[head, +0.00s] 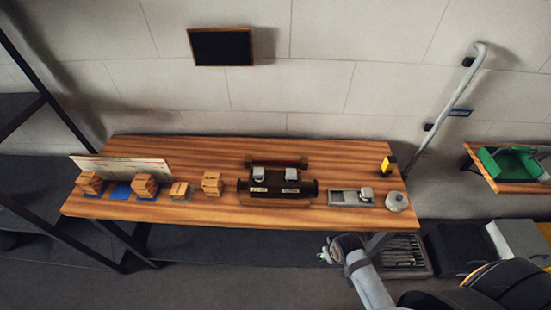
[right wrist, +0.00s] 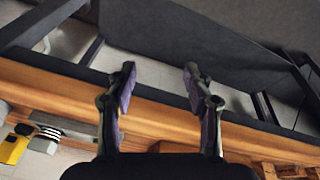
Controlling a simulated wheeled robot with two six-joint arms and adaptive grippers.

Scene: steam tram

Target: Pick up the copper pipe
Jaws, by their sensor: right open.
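I cannot make out a copper pipe for certain in either view. A dark brown cylindrical piece (head: 277,198) with a reddish-brown bar (head: 277,162) behind it sits mid-table, with small pale boxes between them. My right gripper (head: 330,250) is low in front of the table's front edge, right of the middle. In the right wrist view the right gripper (right wrist: 160,78) is open, with nothing between its fingers. My left gripper is not in view.
The wooden table (head: 230,150) holds several wooden blocks (head: 145,186) at left, and a grey tray (head: 345,198), round silver part (head: 397,201) and yellow block (head: 389,163) at right. A metal rail (head: 450,105) is on the wall. A green bin (head: 508,163) stands far right.

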